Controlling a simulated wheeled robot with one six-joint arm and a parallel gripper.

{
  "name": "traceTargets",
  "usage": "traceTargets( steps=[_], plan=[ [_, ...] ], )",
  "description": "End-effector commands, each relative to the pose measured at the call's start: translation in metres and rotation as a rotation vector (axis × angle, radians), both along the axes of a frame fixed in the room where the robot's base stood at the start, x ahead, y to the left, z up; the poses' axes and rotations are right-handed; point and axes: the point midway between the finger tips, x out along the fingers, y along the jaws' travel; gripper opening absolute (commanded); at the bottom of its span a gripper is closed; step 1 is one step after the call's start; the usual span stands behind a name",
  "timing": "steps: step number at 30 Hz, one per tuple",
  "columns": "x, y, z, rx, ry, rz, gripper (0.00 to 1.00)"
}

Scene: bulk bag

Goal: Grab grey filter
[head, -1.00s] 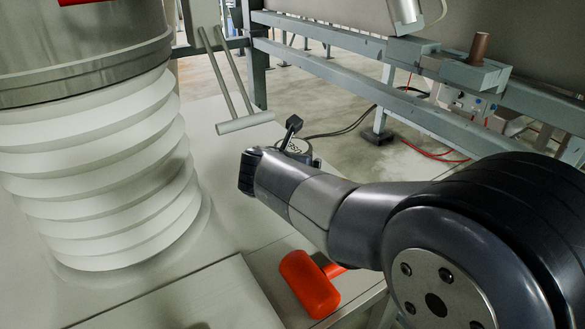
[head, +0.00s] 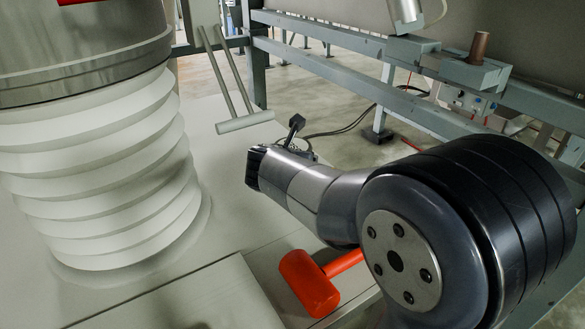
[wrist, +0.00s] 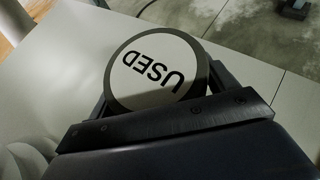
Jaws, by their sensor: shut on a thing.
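The grey filter (wrist: 150,62) is a round canister with a light top marked "USED" in dark letters. In the wrist view it sits between the two fingers of my gripper (wrist: 163,84). My gripper is shut on it, with one finger against each side. The filter's lower part is hidden below its rim. In the head view my arm hides nearly all of the filter and the gripper, just beyond the arm's far end.
A red mallet (head: 309,284) lies on the light platform near my arm. A large white ribbed bellows (head: 100,170) stands at the left under a metal drum. A T-shaped bar (head: 245,122) and grey frame rails (head: 330,72) are behind.

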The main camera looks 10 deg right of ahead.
Motion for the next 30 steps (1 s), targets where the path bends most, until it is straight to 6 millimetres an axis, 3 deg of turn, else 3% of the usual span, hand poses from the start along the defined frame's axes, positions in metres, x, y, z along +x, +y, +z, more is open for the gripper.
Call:
traceTargets(
  steps=[11, 20, 21, 30],
  plan=[
    [0.0, 0.0, 0.003, 0.0, -0.001, 0.0, 0.52],
    [0.0, 0.0, 0.035, 0.002, -0.004, 0.0, 0.52],
    [-0.002, 0.001, 0.024, -0.009, -0.013, 0.001, 0.52],
    [-0.011, 0.006, 0.02, -0.069, -0.129, 0.001, 0.52]
  ],
)
